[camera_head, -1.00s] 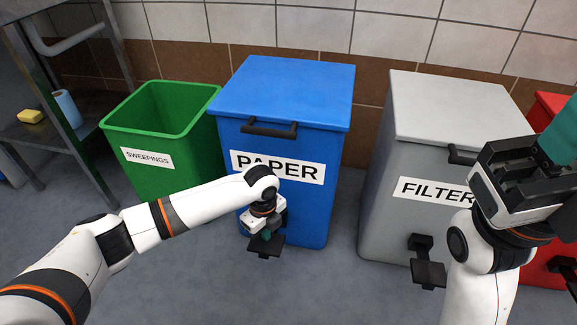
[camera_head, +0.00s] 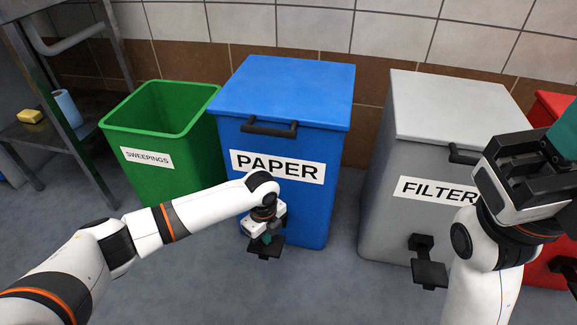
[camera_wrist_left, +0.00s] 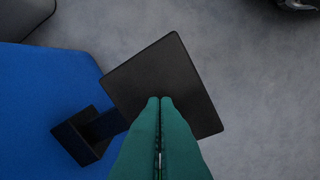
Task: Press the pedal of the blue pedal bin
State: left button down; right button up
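The blue bin (camera_head: 285,90), labelled PAPER, stands upright with its lid down. Its black pedal (camera_head: 268,252) sticks out low at the front; in the left wrist view the pedal plate (camera_wrist_left: 175,75) lies beneath my fingertips. My left gripper (camera_head: 262,242) points down over the pedal. Its teal fingers (camera_wrist_left: 160,100) are together with nothing between them. I cannot tell whether the tips touch the plate. My right gripper (camera_head: 562,135) is raised at the right edge, its teal fingers partly cut off, clear of the blue bin.
A green open bin (camera_head: 165,120) marked SWEEPINGS stands left of the blue one. A grey bin (camera_head: 450,105) marked FILTER, with its own pedal (camera_head: 429,272), and a red bin (camera_head: 548,105) stand right. A metal rack (camera_head: 50,135) is far left. Floor in front is clear.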

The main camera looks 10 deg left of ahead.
pick_arm(q)
jog(key=shift+s+f, duration=0.3)
jog(key=shift+f, duration=0.65)
